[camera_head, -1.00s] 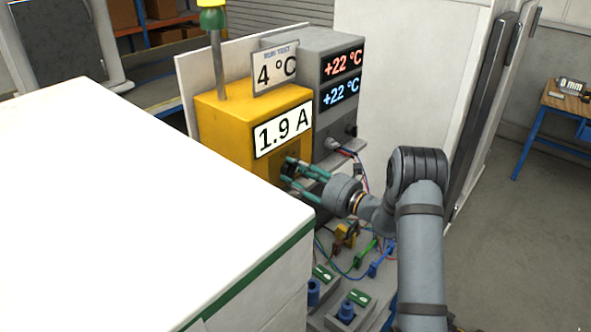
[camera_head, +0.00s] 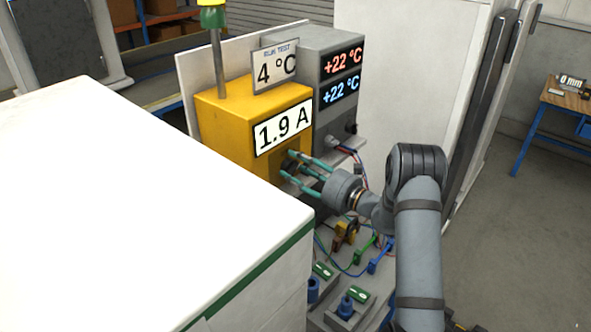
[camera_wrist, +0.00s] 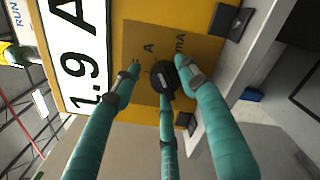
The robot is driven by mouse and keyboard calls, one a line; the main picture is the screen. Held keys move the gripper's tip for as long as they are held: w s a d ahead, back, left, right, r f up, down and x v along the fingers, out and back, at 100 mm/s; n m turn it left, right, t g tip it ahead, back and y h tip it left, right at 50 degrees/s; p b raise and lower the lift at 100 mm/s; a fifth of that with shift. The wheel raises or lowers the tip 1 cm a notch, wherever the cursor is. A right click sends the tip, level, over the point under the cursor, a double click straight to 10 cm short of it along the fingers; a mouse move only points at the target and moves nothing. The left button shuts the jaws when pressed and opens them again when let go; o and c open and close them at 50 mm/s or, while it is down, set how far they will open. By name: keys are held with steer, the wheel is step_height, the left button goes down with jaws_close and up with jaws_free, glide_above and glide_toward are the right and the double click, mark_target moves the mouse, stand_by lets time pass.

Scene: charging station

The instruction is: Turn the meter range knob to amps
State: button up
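The yellow meter (camera_head: 235,125) shows 1.9 A on its white display (camera_head: 283,129). Its black round range knob (camera_wrist: 163,77) sits on a tan plate marked A and mA, with another mark at the left too small to read. My gripper (camera_head: 290,166) has three teal fingers, spread open around the knob at the meter's front. In the wrist view my gripper (camera_wrist: 158,74) has one finger left of the knob, one right of it and one below. The fingertips look apart from the knob, though contact is hard to judge. I cannot read the knob's pointer.
A grey unit (camera_head: 340,95) with two +22 °C readouts stands right of the meter. Coloured leads and clips (camera_head: 365,250) lie below my gripper. A large white box (camera_head: 130,200) fills the near left. Dark sockets (camera_wrist: 232,20) sit beside the knob plate.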

steer(key=o, duration=0.3)
steer(key=shift+w+d+f, duration=0.1)
steer(key=shift+d, duration=0.05)
steer(key=shift+o, duration=0.2)
steer(key=v, duration=1.2)
steer(key=x, duration=1.2)
steer(key=shift+f, duration=0.15)
steer(key=shift+n, duration=0.3)
